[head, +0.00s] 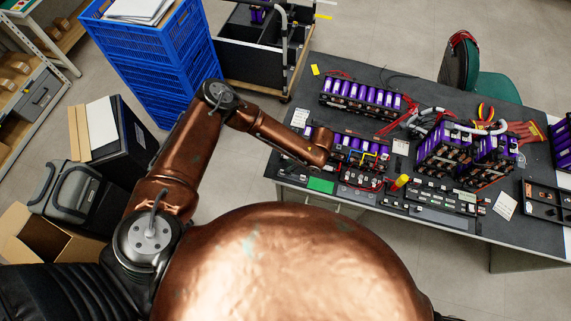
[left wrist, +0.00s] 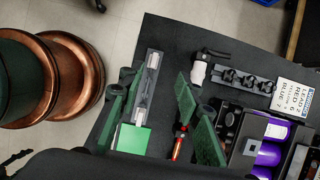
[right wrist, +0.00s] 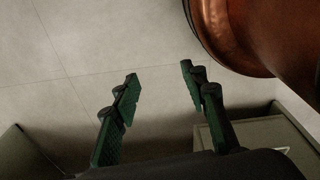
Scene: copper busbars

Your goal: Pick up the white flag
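Nothing in view plainly reads as a white flag. In the left wrist view, white candidates are a small upright piece (left wrist: 199,72) beside a black lever and pale pieces on a grey strip (left wrist: 153,61); I cannot tell if either is the flag. My left gripper (left wrist: 156,98) is open over the dark bench (left wrist: 165,32), with the strip and a green card (left wrist: 133,139) between its fingers and nothing visibly held. In the head view my wrist hides most of it. My right gripper (right wrist: 160,78) is open and empty, above the floor.
The bench (head: 430,90) carries purple battery packs (head: 362,95), red wires, small fixtures and a white paper (head: 504,205). A printed card (left wrist: 293,98) lies right of the left gripper. Blue crates (head: 165,60) stand left of the bench; a green chair (head: 490,90) is behind.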

